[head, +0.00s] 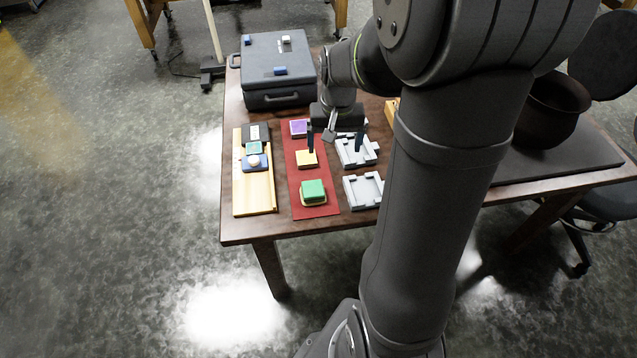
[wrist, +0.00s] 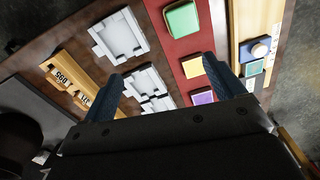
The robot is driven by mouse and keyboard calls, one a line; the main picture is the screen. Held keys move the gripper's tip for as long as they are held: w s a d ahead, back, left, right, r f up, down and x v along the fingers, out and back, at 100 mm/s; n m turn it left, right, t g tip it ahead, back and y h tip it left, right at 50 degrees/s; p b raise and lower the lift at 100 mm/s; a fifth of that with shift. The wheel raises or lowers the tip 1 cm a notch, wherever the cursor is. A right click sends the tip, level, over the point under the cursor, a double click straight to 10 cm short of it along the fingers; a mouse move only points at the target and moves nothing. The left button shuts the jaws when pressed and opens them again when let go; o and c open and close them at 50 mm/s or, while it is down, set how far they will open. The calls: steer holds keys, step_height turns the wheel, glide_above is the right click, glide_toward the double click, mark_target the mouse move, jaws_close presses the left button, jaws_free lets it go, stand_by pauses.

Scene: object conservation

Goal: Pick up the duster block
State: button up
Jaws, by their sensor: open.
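No block is marked as the duster, and I cannot tell for sure which one it is. On the red mat (head: 297,186) lie a green block (head: 313,190) on a pale yellow base, a yellow block (head: 306,159) and a purple-topped block (head: 298,127). In the wrist view I see the green block (wrist: 182,20), the yellow block (wrist: 192,67) and the purple block (wrist: 202,96) in a row. My gripper (head: 334,142) is open and empty above the mat's right edge and the grey trays. In the wrist view its fingers (wrist: 163,72) straddle that edge, the right finger near the yellow block.
Two grey trays (head: 349,190) stand right of the mat. A wooden board (head: 257,193) at left bears dark, teal and blue blocks. A dark case (head: 262,62) stands behind. A dark pot (head: 548,112) is at right. A lettered wooden strip (wrist: 88,80) lies beyond the trays.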

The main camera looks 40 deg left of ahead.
steer(key=n, duration=0.1)
glide_above(313, 188)
steer(key=f, duration=0.1)
step_height(313, 188, down, 17)
steer(key=shift+f, duration=0.15)
stand_by(0.4)
steer(key=shift+c, duration=0.5)
steer(key=c, duration=1)
